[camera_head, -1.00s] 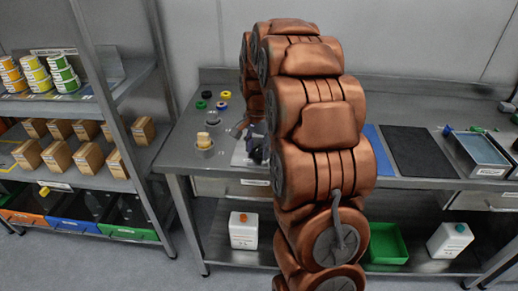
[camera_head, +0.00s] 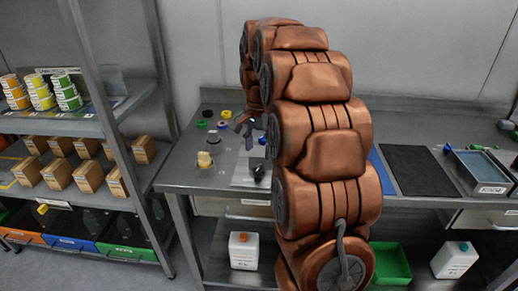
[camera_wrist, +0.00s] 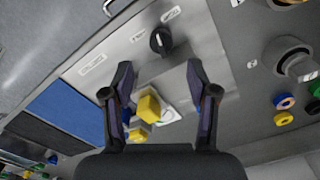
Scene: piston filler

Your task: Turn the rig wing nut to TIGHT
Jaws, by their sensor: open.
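My gripper (camera_wrist: 160,74) is open in the wrist view, its two dark fingers spread with nothing held between them. In the wrist view a yellow block-shaped piece (camera_wrist: 150,108) shows between the fingers, beyond them, beside a small white label plate. A round black knob (camera_wrist: 160,40) with a white mark sits on the pale panel (camera_wrist: 118,52), just past the fingertips, with small labels near it. I cannot tell which of the two is the rig wing nut, and the labels are unreadable. In the head view my gripper (camera_head: 245,127) is above the bench, behind a black knob (camera_head: 258,172).
Left of the panel in the head view stand a beige piece on a grey base (camera_head: 204,160) and several coloured rings (camera_head: 222,124). A black mat (camera_head: 415,172) and a tray (camera_head: 482,170) lie to the right. A shelf (camera_head: 75,125) stands left.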

